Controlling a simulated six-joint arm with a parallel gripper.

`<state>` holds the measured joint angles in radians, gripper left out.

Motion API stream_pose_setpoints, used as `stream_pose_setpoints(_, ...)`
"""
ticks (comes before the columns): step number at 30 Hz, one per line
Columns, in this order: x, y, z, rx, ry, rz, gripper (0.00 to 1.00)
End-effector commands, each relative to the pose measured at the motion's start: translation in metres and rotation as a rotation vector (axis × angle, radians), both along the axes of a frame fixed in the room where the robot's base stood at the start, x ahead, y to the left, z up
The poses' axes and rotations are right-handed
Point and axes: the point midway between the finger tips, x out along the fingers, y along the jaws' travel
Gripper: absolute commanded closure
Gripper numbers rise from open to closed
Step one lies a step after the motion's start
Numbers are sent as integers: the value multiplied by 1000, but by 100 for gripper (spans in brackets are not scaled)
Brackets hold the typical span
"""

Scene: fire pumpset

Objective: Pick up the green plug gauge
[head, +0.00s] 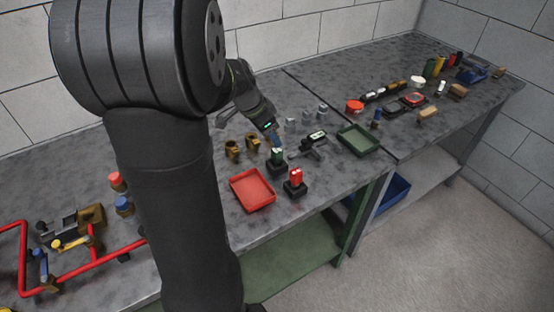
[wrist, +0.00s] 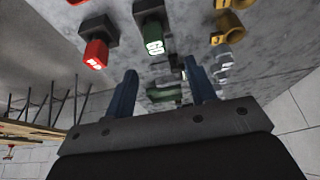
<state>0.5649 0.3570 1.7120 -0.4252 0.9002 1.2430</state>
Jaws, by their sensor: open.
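The green plug gauge (head: 276,155) stands upright in a dark square base on the grey bench. In the wrist view the green gauge (wrist: 153,42) shows pale "GO" lettering, just beyond my fingertips. My gripper (head: 276,138) is close to the gauge, partly overlapping it in the head view. In the wrist view my gripper (wrist: 161,68) has its two blue fingers apart, with nothing held between them. The exact gap to the gauge cannot be told.
A red plug gauge (head: 296,177) in a similar dark base stands close by, in front and right. A red tray (head: 252,190) lies to the left front. Brass fittings (head: 233,150) stand behind left. A caliper-like tool (head: 311,145) and green tray (head: 358,140) lie right.

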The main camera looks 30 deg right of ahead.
Motion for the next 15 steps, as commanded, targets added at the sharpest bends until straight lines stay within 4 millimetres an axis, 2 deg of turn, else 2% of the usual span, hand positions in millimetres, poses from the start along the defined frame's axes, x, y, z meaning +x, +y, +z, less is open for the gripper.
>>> stream_pose_setpoints(3, -1, -7, -19, 1, 3, -1, 49)
stream_pose_setpoints(11, -1, -12, -36, 1, 1, 0, 49)
stream_pose_setpoints(15, -5, -14, -58, 2, 4, -1, 49)
